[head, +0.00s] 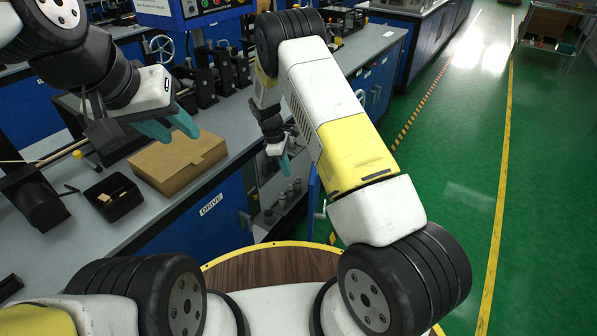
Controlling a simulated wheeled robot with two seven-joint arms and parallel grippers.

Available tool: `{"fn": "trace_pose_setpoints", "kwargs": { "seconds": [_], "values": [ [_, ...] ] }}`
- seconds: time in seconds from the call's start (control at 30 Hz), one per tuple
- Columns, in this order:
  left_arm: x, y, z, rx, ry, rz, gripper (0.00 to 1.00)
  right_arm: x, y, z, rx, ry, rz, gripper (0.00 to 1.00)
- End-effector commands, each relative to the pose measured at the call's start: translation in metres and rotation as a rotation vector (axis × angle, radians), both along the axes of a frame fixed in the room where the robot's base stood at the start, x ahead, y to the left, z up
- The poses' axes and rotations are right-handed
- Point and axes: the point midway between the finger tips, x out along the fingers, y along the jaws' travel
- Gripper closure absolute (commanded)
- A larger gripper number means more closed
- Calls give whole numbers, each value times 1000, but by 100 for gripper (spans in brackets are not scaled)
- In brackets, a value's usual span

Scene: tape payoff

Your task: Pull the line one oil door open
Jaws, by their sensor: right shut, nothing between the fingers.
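A cabinet compartment (268,192) in the front of the blue bench stands open, with several grey bottles or cans (291,191) inside. A narrow blue door (312,196) shows nearly edge-on at its right side, swung outward, with a pale handle (321,211). I cannot read any label on it. My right gripper (285,165) is shut and empty, its teal fingers in front of the compartment opening, left of the door and apart from the handle. My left gripper (168,130) is open and empty above the bench, over a cardboard box (180,162).
A blue panel labelled DRIVE (211,205) is left of the compartment. A black open bin (113,196) and a dark cylindrical motor-like part (36,200) lie on the bench top. The green floor (450,170) at right is clear, with yellow lines.

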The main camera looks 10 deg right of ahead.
Motion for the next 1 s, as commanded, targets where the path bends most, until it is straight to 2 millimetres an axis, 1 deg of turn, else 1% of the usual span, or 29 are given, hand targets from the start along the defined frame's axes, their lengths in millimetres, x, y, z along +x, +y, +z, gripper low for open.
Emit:
{"fn": "trace_pose_setpoints", "kwargs": {
  "seconds": [0.03, 0.17, 0.27, 0.63, 0.67, 0.7, 0.8, 1.0],
  "values": [
    [0, 0, 0, 0, 0, 0, 64, 0, 0, -6, -6, 5, 10, 100],
    [0, 0, 0, 0, 0, 0, 64, -1, -1, -17, -9, 11, 19, 100],
    [0, 0, 0, 0, 0, 0, 64, -2, -5, -31, -9, 11, 17, 100],
    [0, 0, 0, 0, 0, 0, 64, -8, -23, -106, -9, 11, 17, 100],
    [0, 0, 0, 0, 0, 0, 64, -8, -26, -108, -9, 10, 16, 100],
    [0, 0, 0, 0, 0, 0, 64, -9, -34, -105, -8, 7, 13, 100],
    [0, 0, 0, 0, 0, 0, 64, -13, -48, -105, -7, 7, 13, 100],
    [0, 0, 0, 0, 0, 0, 64, -17, -60, -105, -7, 7, 15, 100]
  ]
}}
